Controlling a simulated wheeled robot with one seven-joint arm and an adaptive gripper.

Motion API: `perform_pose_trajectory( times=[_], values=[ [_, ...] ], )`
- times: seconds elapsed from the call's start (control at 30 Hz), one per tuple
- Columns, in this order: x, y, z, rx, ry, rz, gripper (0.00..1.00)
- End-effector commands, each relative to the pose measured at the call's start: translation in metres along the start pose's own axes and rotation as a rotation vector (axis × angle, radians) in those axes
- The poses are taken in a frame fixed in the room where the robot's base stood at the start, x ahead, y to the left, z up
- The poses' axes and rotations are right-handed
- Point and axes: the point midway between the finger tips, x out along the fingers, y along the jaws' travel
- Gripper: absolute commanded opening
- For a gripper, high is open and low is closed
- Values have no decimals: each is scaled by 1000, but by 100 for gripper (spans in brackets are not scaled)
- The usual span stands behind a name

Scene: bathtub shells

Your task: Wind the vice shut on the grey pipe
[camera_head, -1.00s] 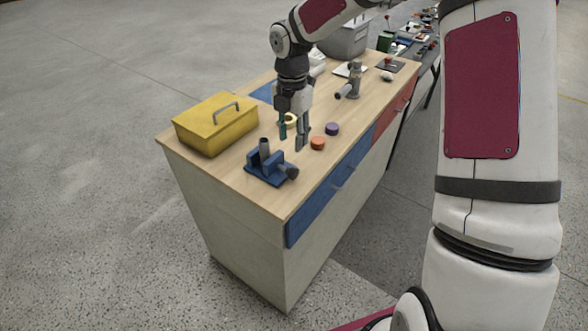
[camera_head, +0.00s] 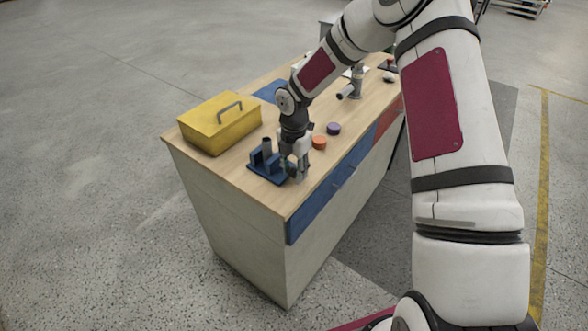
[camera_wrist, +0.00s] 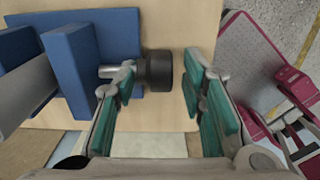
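The blue vice (camera_head: 262,168) sits on the near end of the workbench. The grey pipe (camera_head: 267,146) stands upright between its jaws; in the wrist view the pipe (camera_wrist: 24,92) shows at the left between the blue jaws (camera_wrist: 76,75). The vice's dark round knob (camera_wrist: 158,70) is on a metal screw at the jaw's right side. My gripper (camera_head: 296,174) points down over the knob end of the vice and hides the knob in the head view. In the wrist view my gripper (camera_wrist: 160,85) is open, its teal-padded fingers on either side of the knob. Contact cannot be told.
A yellow toolbox (camera_head: 218,125) stands left of the vice on the workbench (camera_head: 290,205). An orange disc (camera_head: 319,142) and a purple disc (camera_head: 333,128) lie behind my gripper. A grey pipe-like fitting (camera_head: 352,84) stands farther back.

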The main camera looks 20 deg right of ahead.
Motion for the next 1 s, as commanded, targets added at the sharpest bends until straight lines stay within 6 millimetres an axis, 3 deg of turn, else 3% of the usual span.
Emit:
perform_pose_trajectory(
  times=[0.13, 0.3, 0.67, 1.0],
  values=[
    [0, 0, 0, 0, 0, 0, 35],
    [0, -1, 0, 0, 0, -2, 0],
    [2, -3, 2, 5, 40, -8, 0],
    [4, -3, 8, 9, 257, -6, 0]
  ],
)
